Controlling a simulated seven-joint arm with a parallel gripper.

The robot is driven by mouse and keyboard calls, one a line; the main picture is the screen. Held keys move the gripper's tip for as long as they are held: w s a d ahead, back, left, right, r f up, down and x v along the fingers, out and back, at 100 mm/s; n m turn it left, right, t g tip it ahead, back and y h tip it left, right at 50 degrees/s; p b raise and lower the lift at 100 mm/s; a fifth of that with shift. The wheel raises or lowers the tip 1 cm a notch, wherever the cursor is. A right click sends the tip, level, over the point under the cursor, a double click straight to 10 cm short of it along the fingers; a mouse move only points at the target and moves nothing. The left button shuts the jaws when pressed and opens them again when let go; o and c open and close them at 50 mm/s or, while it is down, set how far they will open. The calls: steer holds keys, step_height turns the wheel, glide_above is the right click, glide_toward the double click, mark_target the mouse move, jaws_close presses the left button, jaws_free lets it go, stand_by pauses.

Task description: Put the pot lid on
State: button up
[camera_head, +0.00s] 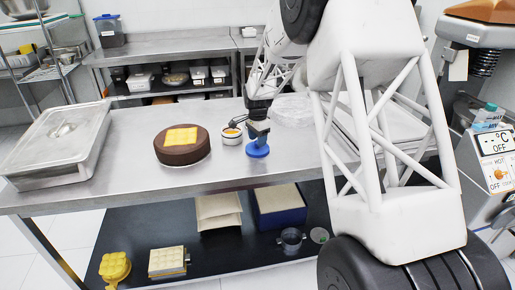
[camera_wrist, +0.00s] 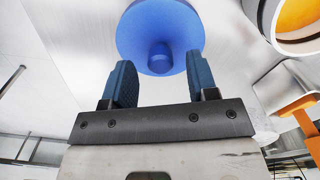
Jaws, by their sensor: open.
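The blue round lid (camera_head: 257,151) lies on the steel table, to the right of the cake. In the wrist view, the lid (camera_wrist: 160,25) shows a short knob (camera_wrist: 160,62) at its middle. My gripper (camera_head: 258,130) is over the lid with its blue fingers open. In the wrist view, my gripper (camera_wrist: 159,72) has one finger on each side of the knob, with a gap visible on both sides. The small white pot (camera_head: 232,134) with orange contents stands uncovered just left of the lid. It also shows in the wrist view's top right corner (camera_wrist: 292,40).
A brown cake with a yellow top (camera_head: 181,145) stands left of the pot. A large lidded steel pan (camera_head: 57,146) is at the table's left end. A clear, dish-like object (camera_head: 293,111) is behind my gripper. Bare tabletop (camera_head: 190,180) lies in front.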

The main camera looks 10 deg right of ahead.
steer(key=shift+f, duration=1.15)
jaws_close()
